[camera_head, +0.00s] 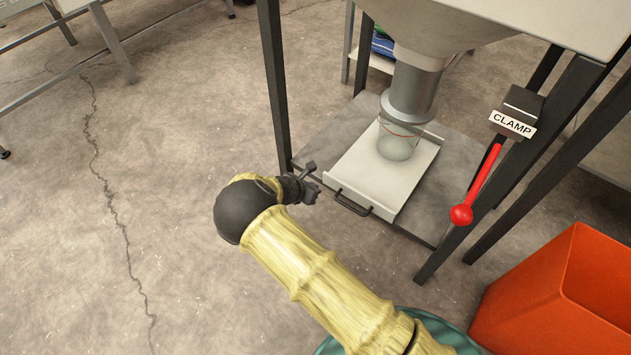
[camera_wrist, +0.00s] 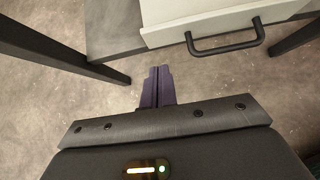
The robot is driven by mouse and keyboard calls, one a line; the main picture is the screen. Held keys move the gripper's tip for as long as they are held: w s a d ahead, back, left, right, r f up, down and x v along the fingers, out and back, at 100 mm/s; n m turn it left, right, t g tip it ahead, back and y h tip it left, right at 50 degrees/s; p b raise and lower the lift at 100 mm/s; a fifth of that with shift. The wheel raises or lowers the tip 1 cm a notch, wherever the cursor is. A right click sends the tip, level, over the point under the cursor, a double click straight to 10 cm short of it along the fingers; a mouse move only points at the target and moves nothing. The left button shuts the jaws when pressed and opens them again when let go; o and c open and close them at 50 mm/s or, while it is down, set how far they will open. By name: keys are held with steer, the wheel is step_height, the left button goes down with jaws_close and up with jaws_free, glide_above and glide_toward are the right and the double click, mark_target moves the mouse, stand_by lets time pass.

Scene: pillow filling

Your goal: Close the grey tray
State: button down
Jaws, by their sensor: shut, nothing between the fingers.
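The grey tray (camera_head: 380,172) lies on a low metal shelf under the filling machine's spout, with its black handle (camera_head: 353,202) on the front edge. In the wrist view the tray's front face (camera_wrist: 210,22) and handle (camera_wrist: 225,42) show at the top, ahead of my gripper and to the right. My gripper (camera_head: 308,182) is just left of the tray's front left corner, apart from it. In the wrist view my gripper (camera_wrist: 157,75) has its fingers together and empty, pointing toward the shelf edge left of the handle. How far the tray stands out is hard to tell.
A metal spout (camera_head: 412,92) with a clear part below hangs over the tray. Dark frame legs (camera_head: 273,80) stand to the left and right. A red clamp lever (camera_head: 478,185) is at the right, and an orange bin (camera_head: 560,290) stands front right.

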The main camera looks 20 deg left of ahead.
steer(key=v, duration=0.2)
steer(key=p+v, duration=0.1)
steer(key=v, duration=0.2)
steer(key=shift+s+a, duration=0.15)
steer(key=shift+a, duration=0.1)
stand_by(0.3)
